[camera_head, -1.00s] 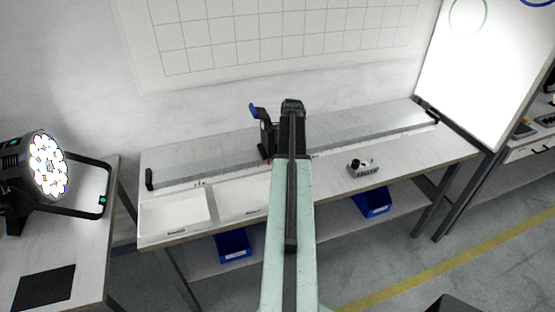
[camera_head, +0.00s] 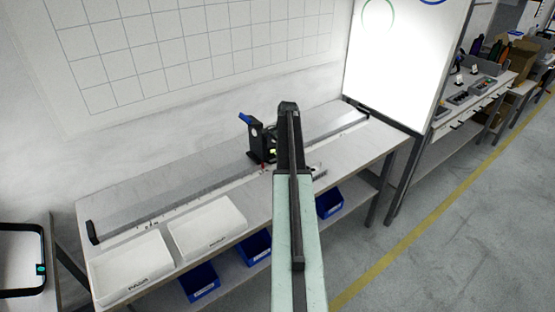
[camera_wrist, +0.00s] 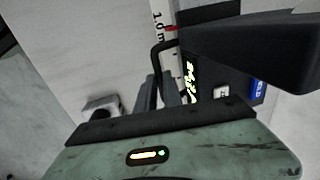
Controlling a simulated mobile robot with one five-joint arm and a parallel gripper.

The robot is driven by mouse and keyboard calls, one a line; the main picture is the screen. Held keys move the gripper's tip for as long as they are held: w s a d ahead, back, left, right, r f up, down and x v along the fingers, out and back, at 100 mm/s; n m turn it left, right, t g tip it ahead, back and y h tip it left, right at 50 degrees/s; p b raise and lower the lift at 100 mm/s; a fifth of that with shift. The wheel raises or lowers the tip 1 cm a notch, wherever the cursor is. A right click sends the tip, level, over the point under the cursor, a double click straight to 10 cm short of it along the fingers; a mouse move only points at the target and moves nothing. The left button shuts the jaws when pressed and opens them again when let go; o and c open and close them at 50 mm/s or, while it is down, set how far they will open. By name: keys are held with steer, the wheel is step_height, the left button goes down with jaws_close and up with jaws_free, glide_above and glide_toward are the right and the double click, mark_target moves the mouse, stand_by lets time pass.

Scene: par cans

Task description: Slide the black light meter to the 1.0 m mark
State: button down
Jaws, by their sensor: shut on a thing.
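The black light meter (camera_head: 254,146) stands upright on the long grey rail (camera_head: 190,185) on the bench, with a blue part on top. In the wrist view the meter (camera_wrist: 222,55) shows a lit display and a blue label. Its red pointer (camera_wrist: 171,29) lies beside the printed 1.0 m mark (camera_wrist: 160,27); exact alignment is hard to tell at this angle. My gripper (camera_wrist: 168,88) is shut on the meter's thin black handle (camera_wrist: 156,55). In the head view my arm hides the gripper's fingers.
Two white trays (camera_head: 128,268) stand on the bench's front left. A small grey block (camera_wrist: 100,107) sits on the bench near my gripper, partly hidden by my arm in the head view. Blue bins (camera_head: 199,283) sit on the shelf below. The rail right of the meter looks clear.

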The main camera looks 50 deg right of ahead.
steer(key=shift+a, duration=0.15)
steer(key=c, duration=1.5)
jaws_free()
steer(key=shift+w, duration=0.1)
steer(key=shift+w, duration=0.1)
step_height(320, 180, up, 8)
steer(key=s+p, duration=0.1)
steer(key=p, duration=0.6)
steer(key=shift+s+a+p, duration=0.2)
steer(key=shift+p, duration=0.2)
steer(key=shift+f, duration=0.2)
